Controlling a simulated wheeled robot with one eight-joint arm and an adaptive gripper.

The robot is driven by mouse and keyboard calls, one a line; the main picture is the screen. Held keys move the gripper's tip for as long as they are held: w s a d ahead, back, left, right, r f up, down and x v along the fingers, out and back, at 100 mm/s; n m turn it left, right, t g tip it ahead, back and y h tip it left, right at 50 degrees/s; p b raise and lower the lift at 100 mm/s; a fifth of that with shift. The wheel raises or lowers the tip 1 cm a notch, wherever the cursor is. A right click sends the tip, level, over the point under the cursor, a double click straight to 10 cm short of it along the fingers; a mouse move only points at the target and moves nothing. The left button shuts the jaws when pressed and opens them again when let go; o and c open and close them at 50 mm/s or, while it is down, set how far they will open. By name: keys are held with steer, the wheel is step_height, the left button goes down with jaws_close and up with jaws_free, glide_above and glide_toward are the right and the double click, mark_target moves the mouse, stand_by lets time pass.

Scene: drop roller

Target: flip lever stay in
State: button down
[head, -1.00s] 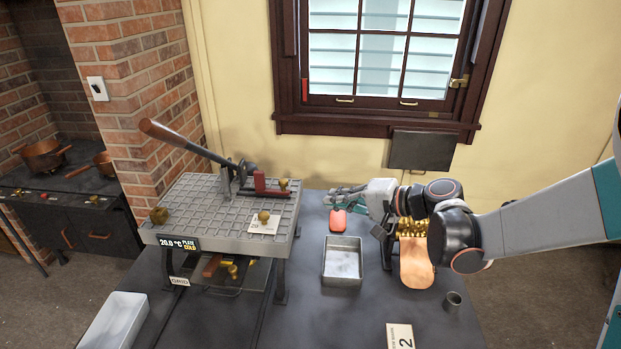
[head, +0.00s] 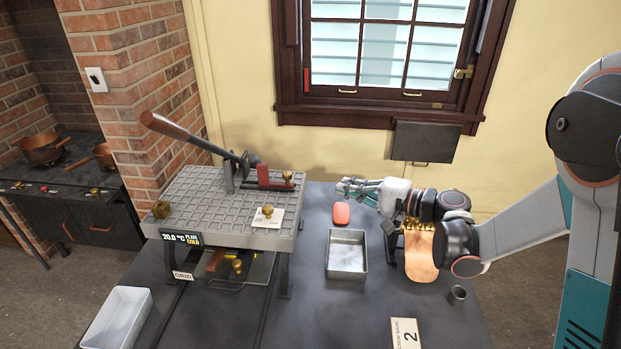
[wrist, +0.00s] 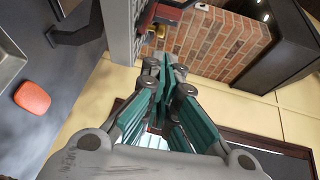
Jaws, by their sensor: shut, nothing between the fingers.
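The lever (head: 183,131) has a long brown handle. It slants up to the left from a pivot on the grey grid plate (head: 195,205). A red block (head: 263,174) with a brass knob (head: 288,176) at its right sits beside the pivot. I cannot tell which part is the stay. My gripper (head: 342,187) is shut and empty, to the right of the grid plate and apart from the lever. In the wrist view my gripper (wrist: 172,72) has its green fingers together, and part of the red block (wrist: 165,14) shows past the tips.
An orange-red item (head: 341,213) lies on the dark table below my gripper, beside a metal tray (head: 347,277). A copper scoop (head: 419,262) sits under my arm. The window (head: 385,50) and a dark wall panel (head: 424,143) are behind. A white bin (head: 115,318) stands front left.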

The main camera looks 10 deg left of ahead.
steer(key=b, duration=0.3)
glide_toward(268, 174)
steer(key=w+f, duration=0.1)
steer(key=w, duration=0.3)
steer(key=shift+d+f, duration=0.1)
steer(key=shift+d, duration=0.3)
steer(key=a, duration=0.9)
steer(key=shift+s+a, duration=0.2)
steer(key=shift+a, duration=0.1)
steer(key=shift+s+d, duration=0.1)
steer(key=shift+d, duration=0.15)
steer(key=p+v, duration=0.1)
steer(key=v, duration=1.2)
steer(key=shift+d+p, duration=0.3)
steer(key=shift+p, duration=0.05)
steer(key=shift+s, duration=0.1)
